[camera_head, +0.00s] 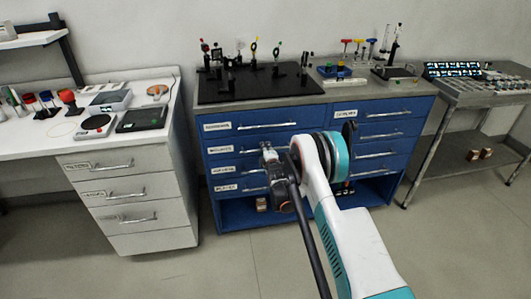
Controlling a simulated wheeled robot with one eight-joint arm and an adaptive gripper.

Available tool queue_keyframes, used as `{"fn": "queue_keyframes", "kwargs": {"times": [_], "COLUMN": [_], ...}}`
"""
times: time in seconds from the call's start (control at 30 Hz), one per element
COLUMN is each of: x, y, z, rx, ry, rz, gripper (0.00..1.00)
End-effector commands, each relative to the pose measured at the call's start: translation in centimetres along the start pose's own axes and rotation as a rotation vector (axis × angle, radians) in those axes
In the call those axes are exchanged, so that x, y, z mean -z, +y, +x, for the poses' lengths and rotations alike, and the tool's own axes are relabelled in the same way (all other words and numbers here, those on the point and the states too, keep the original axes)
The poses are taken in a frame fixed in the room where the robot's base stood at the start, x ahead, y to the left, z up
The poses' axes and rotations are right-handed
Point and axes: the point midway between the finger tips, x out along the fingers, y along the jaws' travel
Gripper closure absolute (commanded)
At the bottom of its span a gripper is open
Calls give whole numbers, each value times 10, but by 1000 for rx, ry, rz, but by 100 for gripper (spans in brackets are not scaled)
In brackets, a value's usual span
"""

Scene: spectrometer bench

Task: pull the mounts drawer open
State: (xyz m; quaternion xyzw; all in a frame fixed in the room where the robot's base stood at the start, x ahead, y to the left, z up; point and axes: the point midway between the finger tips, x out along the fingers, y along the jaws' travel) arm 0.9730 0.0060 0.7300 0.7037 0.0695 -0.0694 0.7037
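The blue cabinet (233,215) stands against the wall, with two columns of drawers and bar handles. The white labels on its drawers are too small to read surely, so I cannot tell which one is the mounts drawer. The left column's top drawer (252,131) has an uncovered handle, and the drawers that I can see look shut. My gripper (268,152) is in front of the cabinet's left column, over the right part of its middle drawers. Its fingers are small and partly hidden by my wrist; I cannot tell whether they touch a handle.
A white bench (145,215) with three drawers stands at left. A black breadboard (225,93) with several optics posts lies on the cabinet top. A grey metal cart (450,97) stands at right, with small boxes on its lower shelf. The floor in front is clear.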

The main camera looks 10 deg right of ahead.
Motion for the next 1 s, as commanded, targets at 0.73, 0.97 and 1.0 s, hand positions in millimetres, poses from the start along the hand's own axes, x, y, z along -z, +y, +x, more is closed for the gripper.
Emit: {"fn": "queue_keyframes", "kwargs": {"times": [0.73,0.97,1.0], "x": [0,0,0], "y": [0,-3,-4], "z": [2,-14,-19], "rx": [0,1,1], "ry": [0,0,0], "rz": [0,0,0], "gripper": [100,100,100]}}
